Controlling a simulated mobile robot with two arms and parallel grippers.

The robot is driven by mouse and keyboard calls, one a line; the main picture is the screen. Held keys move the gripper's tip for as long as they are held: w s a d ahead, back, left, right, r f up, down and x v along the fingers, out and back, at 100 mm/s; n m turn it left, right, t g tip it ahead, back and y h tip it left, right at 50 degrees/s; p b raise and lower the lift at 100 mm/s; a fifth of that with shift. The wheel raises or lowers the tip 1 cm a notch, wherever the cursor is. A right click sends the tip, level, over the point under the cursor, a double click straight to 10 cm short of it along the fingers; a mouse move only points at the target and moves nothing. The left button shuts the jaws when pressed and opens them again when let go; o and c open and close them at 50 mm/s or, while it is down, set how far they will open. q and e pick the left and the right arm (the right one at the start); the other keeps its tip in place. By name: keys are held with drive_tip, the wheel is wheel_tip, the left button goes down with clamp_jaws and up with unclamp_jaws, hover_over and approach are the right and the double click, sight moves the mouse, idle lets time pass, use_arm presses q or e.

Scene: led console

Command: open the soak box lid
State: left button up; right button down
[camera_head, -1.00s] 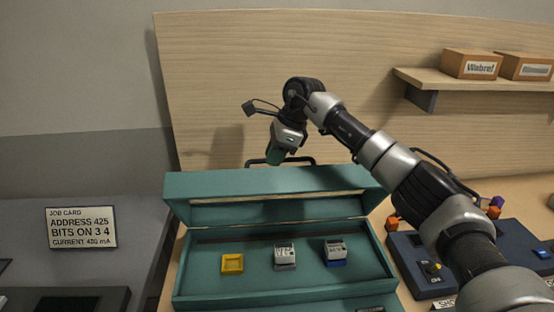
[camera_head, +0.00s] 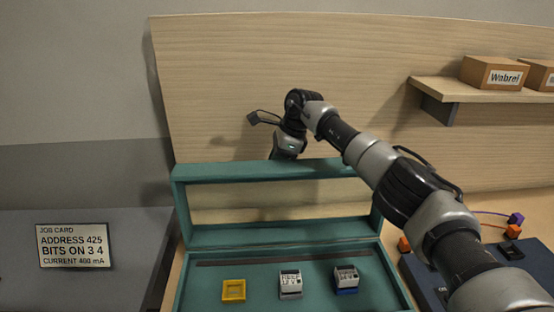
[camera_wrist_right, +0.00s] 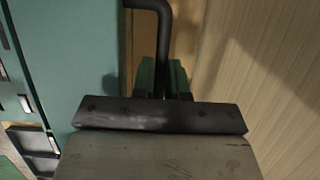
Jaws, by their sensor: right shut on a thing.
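The teal soak box (camera_head: 322,290) stands open on the bench, with its lid (camera_head: 330,168) raised above the back edge. Wood shows through the opening framed by the lid. My right gripper (camera_wrist_right: 162,80) is shut on the lid's dark bar handle (camera_wrist_right: 165,35). In the head view its fingers and the handle are mostly hidden behind the lid's top edge. Inside the box are a yellow square tray (camera_head: 234,291), a grey-white module (camera_head: 290,283) and a module with a blue base (camera_head: 346,279). My left gripper is not in view.
A wooden panel (camera_head: 240,80) stands close behind the lid. A shelf (camera_head: 470,90) with cartons (camera_head: 492,72) is at upper right. A dark blue console (camera_head: 450,285) lies right of the box, partly behind my right arm. A job card (camera_head: 73,245) stands left.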

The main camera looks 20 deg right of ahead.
idle(0.3)
drive_tip(key=c, duration=1.1)
unclamp_jaws()
drive_tip(key=shift+w, duration=0.1)
drive_tip(key=shift+c, duration=0.2)
drive_tip(key=shift+r, duration=0.15)
drive_tip(key=shift+d+r, duration=0.2)
drive_tip(key=shift+r, duration=0.1)
drive_tip(key=b+v, duration=0.2)
drive_tip(key=v, duration=0.7)
drive_tip(key=shift+d+r, duration=0.15)
drive_tip(key=shift+r, duration=0.25)
